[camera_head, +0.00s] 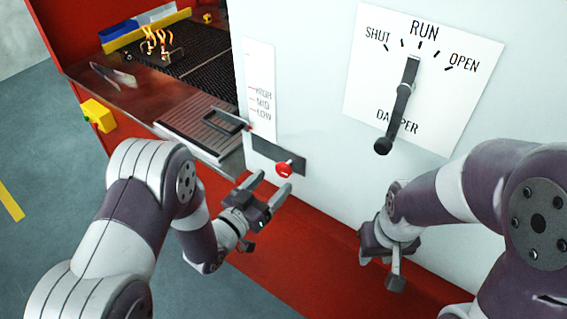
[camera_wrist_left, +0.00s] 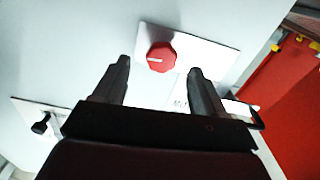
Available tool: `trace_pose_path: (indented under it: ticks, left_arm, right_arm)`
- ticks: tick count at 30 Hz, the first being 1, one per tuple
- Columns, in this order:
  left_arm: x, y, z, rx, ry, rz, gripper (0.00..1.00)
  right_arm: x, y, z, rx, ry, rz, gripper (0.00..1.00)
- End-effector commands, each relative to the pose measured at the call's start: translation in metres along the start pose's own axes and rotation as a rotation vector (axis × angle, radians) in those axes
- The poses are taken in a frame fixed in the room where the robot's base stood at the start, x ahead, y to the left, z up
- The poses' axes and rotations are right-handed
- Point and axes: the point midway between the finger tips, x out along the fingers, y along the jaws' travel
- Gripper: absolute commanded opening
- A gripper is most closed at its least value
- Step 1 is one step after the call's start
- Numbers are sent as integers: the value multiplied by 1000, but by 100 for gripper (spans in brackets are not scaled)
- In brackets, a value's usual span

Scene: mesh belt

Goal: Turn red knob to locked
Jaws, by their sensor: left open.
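The red knob (camera_head: 285,169) sits on a small dark plate low on the pale machine panel. In the left wrist view the knob (camera_wrist_left: 162,57) is faceted, with a short white line on its left part, on a light plate (camera_wrist_left: 215,57). My left gripper (camera_head: 270,184) is open and empty, with its fingers pointing at the knob. In the wrist view the knob shows beyond the two fingertips (camera_wrist_left: 158,68), between them and apart from both. Plate lettering is not readable as locked. My right gripper (camera_head: 388,268) hangs low by the panel, its jaws unclear.
A damper dial (camera_head: 425,75) has a black lever (camera_head: 401,100) with its upper end near RUN. A black-handled tray (camera_head: 195,130) juts out left of the knob. A mesh belt (camera_head: 190,60) and a yellow box (camera_head: 98,115) lie farther left.

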Motion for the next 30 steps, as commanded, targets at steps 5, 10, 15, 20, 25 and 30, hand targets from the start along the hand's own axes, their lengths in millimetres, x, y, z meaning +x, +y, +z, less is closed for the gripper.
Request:
trace_pose_path:
  ticks: [5, 10, 15, 20, 25, 30]
  left_arm:
    - [39, 1, -2, 1, 0, 2, 71]
    - [55, 0, -1, 0, -1, 0, 71]
    - [58, 0, 0, 1, -1, 0, 71]
    - [57, 0, 0, 1, -1, 0, 52]
    - [57, 0, 0, 1, -1, 0, 16]
    - [57, 0, 2, 12, -2, 0, 16]
  right_arm:
    - [-11, 0, -2, 0, 0, 0, 38]
    - [-14, 0, -2, 0, 0, 0, 38]
    - [-13, 0, -2, 0, 0, 0, 38]
    - [-13, 0, -2, 0, 0, 0, 38]
    - [-13, 0, -2, 0, 0, 0, 38]
    - [-10, 0, -1, 0, 0, 0, 38]
